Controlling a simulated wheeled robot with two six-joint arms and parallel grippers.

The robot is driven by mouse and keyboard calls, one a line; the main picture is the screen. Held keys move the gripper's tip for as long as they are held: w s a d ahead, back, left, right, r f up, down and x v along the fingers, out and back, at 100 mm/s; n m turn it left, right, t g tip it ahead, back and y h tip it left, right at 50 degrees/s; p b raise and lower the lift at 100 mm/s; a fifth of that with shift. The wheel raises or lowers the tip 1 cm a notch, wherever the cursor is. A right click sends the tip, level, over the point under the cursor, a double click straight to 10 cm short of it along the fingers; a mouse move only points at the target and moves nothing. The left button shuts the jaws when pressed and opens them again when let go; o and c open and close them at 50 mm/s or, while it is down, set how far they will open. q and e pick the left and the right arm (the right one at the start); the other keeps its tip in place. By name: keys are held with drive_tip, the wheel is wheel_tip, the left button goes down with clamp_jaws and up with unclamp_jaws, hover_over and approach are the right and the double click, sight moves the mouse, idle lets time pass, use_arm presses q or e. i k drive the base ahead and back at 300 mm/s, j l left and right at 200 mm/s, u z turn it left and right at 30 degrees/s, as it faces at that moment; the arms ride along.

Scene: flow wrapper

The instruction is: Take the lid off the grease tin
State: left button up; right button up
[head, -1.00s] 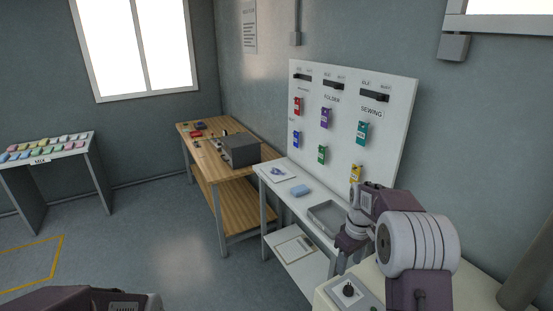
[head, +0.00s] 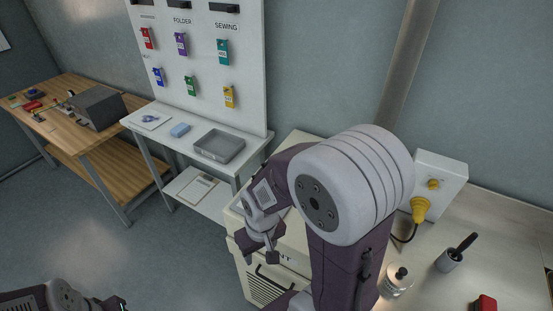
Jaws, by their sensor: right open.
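A small round tin (head: 397,283) with a dark knob on its top stands on the pale bench at the lower right of the head view, just right of my right arm. It looks like the grease tin, with its lid on; its label cannot be read. My right gripper (head: 259,252) is open and empty, pointing down in front of a cream cabinet, well left of the tin. At the lower left edge the end of my left arm shows, with a dark part that may be the left gripper (head: 114,304); its fingers cannot be made out.
A cup with a dark brush (head: 449,259) and a red object (head: 485,303) stand right of the tin. A wall box with a yellow plug (head: 420,208) and cable is behind it. A grey tray (head: 219,146) lies on the white table. My right arm covers part of the bench.

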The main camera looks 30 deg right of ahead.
sight(399, 274)
drive_tip(key=z, duration=2.9)
